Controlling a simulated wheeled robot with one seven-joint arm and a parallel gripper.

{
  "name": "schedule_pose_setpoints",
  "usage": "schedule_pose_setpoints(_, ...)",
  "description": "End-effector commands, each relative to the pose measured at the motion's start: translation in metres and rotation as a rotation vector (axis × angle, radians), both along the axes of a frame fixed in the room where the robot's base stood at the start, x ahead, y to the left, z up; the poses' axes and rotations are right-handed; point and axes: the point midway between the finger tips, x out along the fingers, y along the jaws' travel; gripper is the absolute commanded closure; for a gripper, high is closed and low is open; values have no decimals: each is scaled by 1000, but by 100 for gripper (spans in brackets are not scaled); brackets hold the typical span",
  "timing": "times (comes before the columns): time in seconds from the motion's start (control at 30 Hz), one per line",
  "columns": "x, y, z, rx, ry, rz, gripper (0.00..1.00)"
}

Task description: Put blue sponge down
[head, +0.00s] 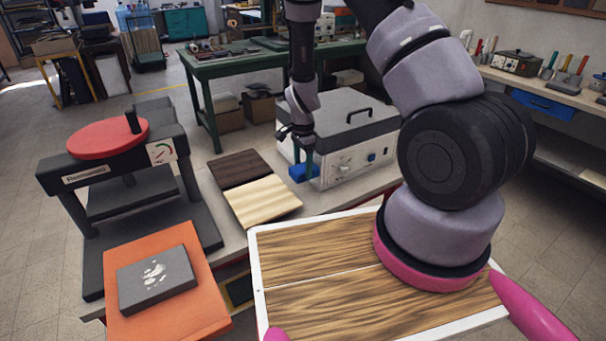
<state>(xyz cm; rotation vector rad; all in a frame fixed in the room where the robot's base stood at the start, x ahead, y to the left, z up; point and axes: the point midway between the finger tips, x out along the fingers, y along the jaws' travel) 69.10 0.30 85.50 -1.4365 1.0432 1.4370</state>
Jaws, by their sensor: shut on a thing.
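The blue sponge (298,172) is held low at the end of my arm, beside the front left of a grey lidded box machine. My gripper (303,160) points down and is shut on the sponge. The sponge is small in view and partly covered by the fingers. I cannot tell whether its underside touches the table (317,203).
The grey machine (352,120) stands close to the right of my gripper. Dark and light wood boards (262,201) lie in front. A press with a red wheel (108,138) stands left. An orange mat (200,308) bears a grey block (157,280).

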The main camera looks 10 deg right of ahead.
Motion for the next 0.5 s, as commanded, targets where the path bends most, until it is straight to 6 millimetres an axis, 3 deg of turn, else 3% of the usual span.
schedule_pose_setpoints(0.2, 0, -1, -31, -1, 2, -1, 97)
schedule_pose_setpoints(0.5, 0, 0, -32, 0, 1, 0, 97)
